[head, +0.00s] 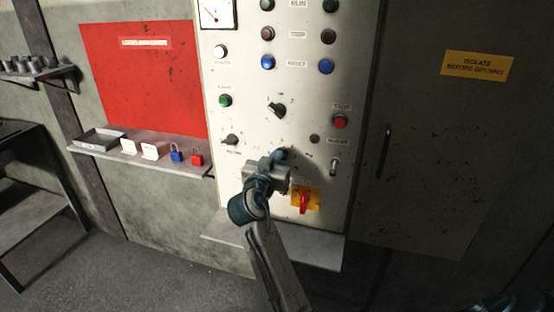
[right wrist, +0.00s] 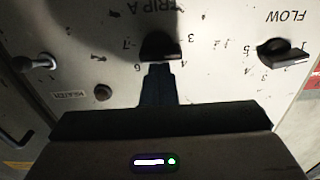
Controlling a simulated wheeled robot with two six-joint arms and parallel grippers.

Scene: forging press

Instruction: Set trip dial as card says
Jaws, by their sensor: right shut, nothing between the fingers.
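The trip dial (right wrist: 160,46), a black knob under a "TRIP A" label, is at the top middle of the right wrist view, with numbers around it. That view shows the panel upside down. In the head view my right gripper (head: 284,160) covers most of this dial. The gripper's fingers (right wrist: 158,70) are shut and empty, with their tips right at the knob's edge. I cannot tell whether they touch it. No card with a readable dial setting shows. My left gripper is out of view.
The flow dial (right wrist: 283,53) and a toggle switch (right wrist: 36,62) flank the trip dial. A red-handled yellow isolator (head: 305,201) is just below my gripper. A shelf (head: 185,168) at left holds two white tags (head: 150,151), a blue padlock (head: 176,156) and a red padlock (head: 196,160).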

